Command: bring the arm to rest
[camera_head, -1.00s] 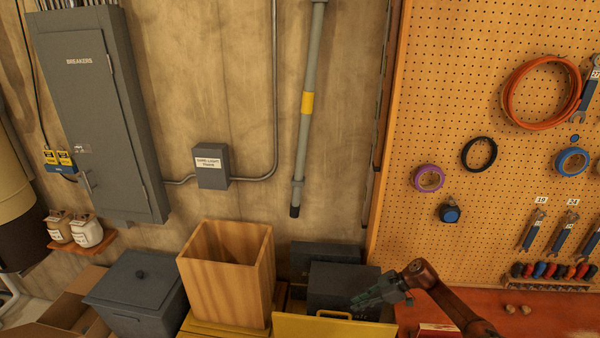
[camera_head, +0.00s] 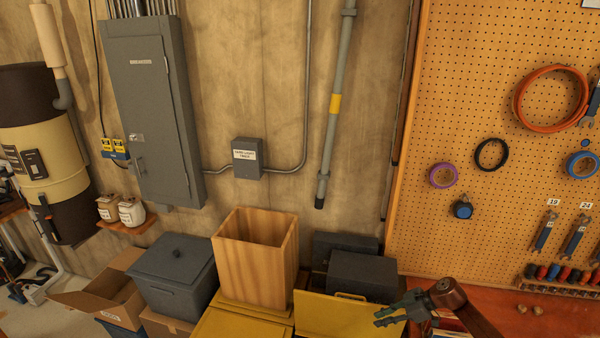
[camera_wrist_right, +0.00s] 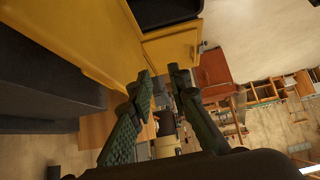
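My right gripper (camera_head: 384,315) is at the lower right of the head view, with its arm coming in from the lower right. Its fingers point left, in front of the yellow box (camera_head: 335,318). In the right wrist view the two green fingers of this gripper (camera_wrist_right: 160,82) stand apart with nothing between them. The yellow box also shows at the top left of the right wrist view (camera_wrist_right: 85,38). My left gripper shows in neither view.
A wooden bin (camera_head: 252,260) and a dark lidded box (camera_head: 172,272) stand left of the gripper. Dark cases (camera_head: 362,274) lie behind the yellow box. The red bench (camera_head: 480,300) is at right, under the pegboard (camera_head: 470,100). A breaker cabinet (camera_head: 150,95) hangs on the wall.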

